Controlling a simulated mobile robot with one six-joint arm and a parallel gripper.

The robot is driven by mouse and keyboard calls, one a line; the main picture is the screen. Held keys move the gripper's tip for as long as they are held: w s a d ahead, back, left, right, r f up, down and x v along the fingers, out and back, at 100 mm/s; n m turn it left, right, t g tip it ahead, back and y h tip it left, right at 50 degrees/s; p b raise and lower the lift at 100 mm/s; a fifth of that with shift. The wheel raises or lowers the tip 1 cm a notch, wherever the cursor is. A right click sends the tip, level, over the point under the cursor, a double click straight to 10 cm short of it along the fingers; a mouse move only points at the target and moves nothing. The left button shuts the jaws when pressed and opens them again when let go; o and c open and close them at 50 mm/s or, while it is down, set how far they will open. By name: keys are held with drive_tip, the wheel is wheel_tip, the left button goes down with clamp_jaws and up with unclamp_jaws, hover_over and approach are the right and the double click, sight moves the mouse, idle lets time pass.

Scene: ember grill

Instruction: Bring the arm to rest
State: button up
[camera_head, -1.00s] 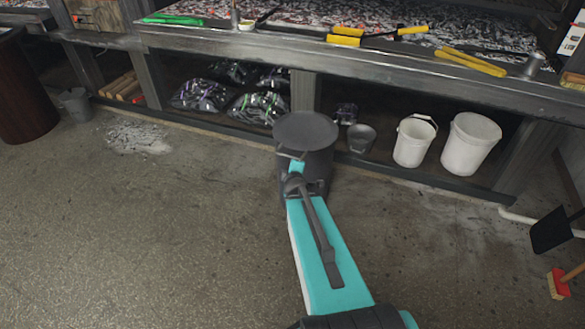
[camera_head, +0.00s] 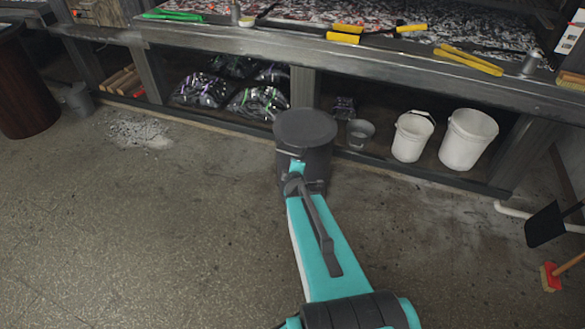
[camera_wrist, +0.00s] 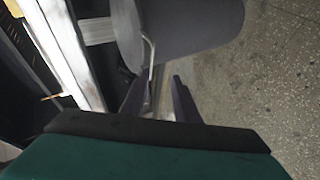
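My arm, teal and dark grey, reaches up from the bottom middle of the head view to a dark grey cylindrical bin with a flat round top (camera_head: 305,130). I cannot tell whether a finger touches the handle. In the head view the fingers are too small to make out clearly.
Behind the bin runs a grill counter (camera_head: 400,72) with tools on top. Its lower shelf holds bags (camera_head: 200,90), a small grey bucket (camera_head: 360,132) and white buckets (camera_head: 466,140). A dustpan (camera_head: 545,224) and brush (camera_head: 551,277) are at the right.

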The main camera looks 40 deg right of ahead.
idle(0.4)
drive_tip(key=s+a+f+g+y+p, duration=0.1)
drive_tip(key=s+a+f+g, duration=0.1)
drive_tip(key=a+f, duration=0.55)
drive_tip(key=s+a+f+g+y+p, duration=0.1)
drive_tip(key=s+a+f+y, duration=0.3)
drive_tip(key=a, duration=0.7)
drive_tip(key=s+a+f+m+g+h, duration=0.1)
drive_tip(key=s+a+f+m+g, duration=0.15)
drive_tip(key=s+a+f, duration=0.35)
drive_tip(key=s+a+f+m+g, duration=0.15)
drive_tip(key=s+f+g, duration=0.25)
drive_tip(key=s, duration=0.5)
drive_tip(key=s+a+m+g+y, duration=0.1)
drive_tip(key=s+a+m+g, duration=0.1)
drive_tip(key=s, duration=0.5)
drive_tip(key=s+a+r+m+g+y, duration=0.1)
drive_tip(key=s+a+m+g, duration=0.1)
drive_tip(key=s, duration=0.4)
drive_tip(key=shift+s+a+m+g, duration=0.4)
drive_tip(key=shift+a+g, duration=0.3)
drive_tip(key=shift+g, duration=0.35)
